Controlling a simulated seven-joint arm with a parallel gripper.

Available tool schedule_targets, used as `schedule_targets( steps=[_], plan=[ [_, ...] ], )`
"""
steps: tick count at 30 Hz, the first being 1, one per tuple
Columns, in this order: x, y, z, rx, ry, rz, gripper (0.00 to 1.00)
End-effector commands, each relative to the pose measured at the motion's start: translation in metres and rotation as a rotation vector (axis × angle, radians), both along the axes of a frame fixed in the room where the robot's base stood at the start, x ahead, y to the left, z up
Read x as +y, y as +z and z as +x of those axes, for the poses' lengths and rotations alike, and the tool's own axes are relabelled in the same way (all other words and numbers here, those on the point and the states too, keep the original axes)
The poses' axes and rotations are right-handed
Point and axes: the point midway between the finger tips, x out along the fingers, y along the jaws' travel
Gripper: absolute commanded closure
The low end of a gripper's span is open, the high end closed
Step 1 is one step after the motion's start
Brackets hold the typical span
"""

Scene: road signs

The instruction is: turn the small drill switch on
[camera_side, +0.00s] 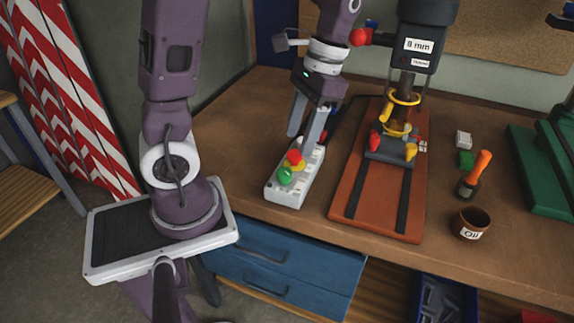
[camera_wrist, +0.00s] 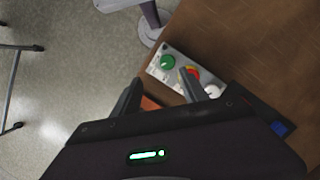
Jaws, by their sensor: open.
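A light grey control box (camera_side: 285,190) lies on the bench, left of the drill. It carries a green button (camera_side: 285,176) at its near end and a red button (camera_side: 295,157) on a yellow base; the wrist view also shows the green button (camera_wrist: 167,62) and the red one (camera_wrist: 193,73). A pale round knob (camera_wrist: 212,90) sits farther along the box. I cannot tell which control is the small drill switch. My gripper (camera_side: 299,146) is open and points down over the far part of the box. One finger is close to the red button; contact is unclear.
The drill (camera_side: 405,45), labelled 8 mm, stands over a red-brown base plate (camera_side: 350,205) right of the box. A red ball-ended handle (camera_side: 358,38) sticks out near my wrist. An oil cup (camera_side: 470,223) and an orange-handled tool (camera_side: 477,170) stand farther right.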

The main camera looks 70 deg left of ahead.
Motion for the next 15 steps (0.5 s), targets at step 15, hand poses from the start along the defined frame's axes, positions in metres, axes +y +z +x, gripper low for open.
schedule_targets(
  steps=[15],
  plan=[
    [0.016,-0.080,-0.018,0.126,-0.002,0.009,0.49]
  ],
)
